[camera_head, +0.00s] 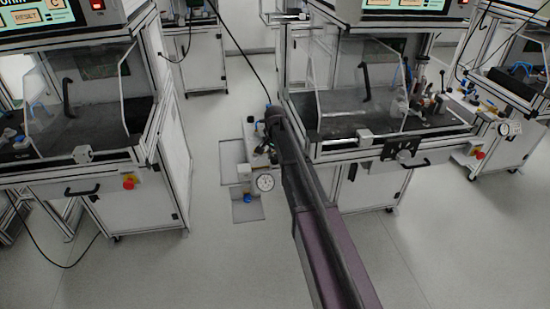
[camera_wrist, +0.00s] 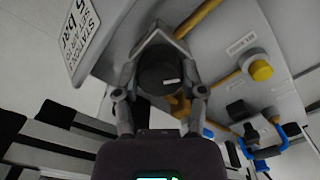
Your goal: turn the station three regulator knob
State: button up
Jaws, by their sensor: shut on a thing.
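In the wrist view, a round black regulator knob (camera_wrist: 160,72) with a small white mark on its face sits at the centre, in front of a grey metal bracket. My gripper (camera_wrist: 160,92) has a finger on either side of the knob and is shut on it. A white label plate (camera_wrist: 80,30) with rotated text, including "STATION", is at the upper left; its number is not clear to me. In the head view, my arm reaches to a light panel (camera_head: 245,172) with a round gauge (camera_head: 265,182); the arm hides the knob and my fingers there.
In the wrist view, a yellow button (camera_wrist: 261,70), yellow-brown tubing and a blue fitting (camera_wrist: 272,143) are close by on the right. In the head view, test cabinets stand left (camera_head: 170,165) and right (camera_head: 370,185), with open floor (camera_head: 230,270) between.

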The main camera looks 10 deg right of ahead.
aim_at(275, 157)
jog(key=o, duration=1.1)
jog(key=shift+o, duration=0.2)
jog(key=shift+n, duration=0.4)
jog(key=n, duration=1.5)
jog(key=shift+a, duration=0.1)
notch_tip(275, 157, up, 14)
jog(key=p, duration=1.4)
jog(key=s+f+m+b, duration=0.1)
jog(key=s+m, duration=0.5)
jog(key=s, duration=2.2)
jog(key=shift+f+m, duration=0.2)
jog(key=shift+m, duration=0.1)
